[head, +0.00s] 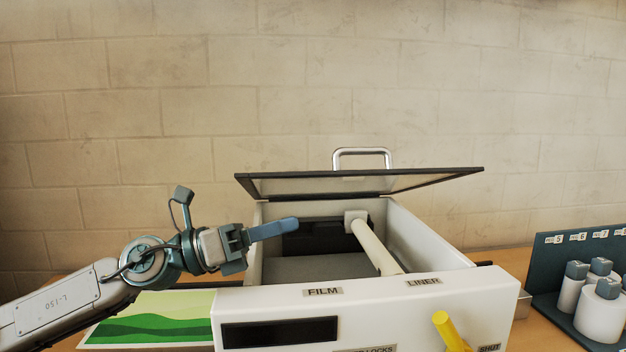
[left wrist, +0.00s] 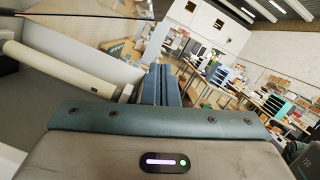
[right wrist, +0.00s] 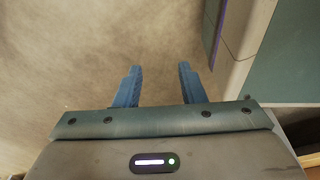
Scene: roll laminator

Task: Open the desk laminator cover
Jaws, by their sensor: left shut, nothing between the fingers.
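The laminator (head: 460,300) is a white box with labels FILM and LINER on its front top edge. Its cover (head: 330,185), a dark-framed clear panel with a metal handle (head: 362,152), stands raised above the box toward the back, so the inside shows. My left gripper (head: 290,224) is shut and empty, over the left part of the opening and below the cover. Its closed fingers also show in the left wrist view (left wrist: 162,82). My right gripper (right wrist: 158,75) is open and empty over the floor, outside the head view.
A pale roller (head: 374,245) runs inside the box. A yellow lever (head: 450,332) is on the front, near a SHUT label. A dark rack (head: 550,258) with white cylinders (head: 600,312) stands at the right. A green picture sheet (head: 150,320) lies at the left.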

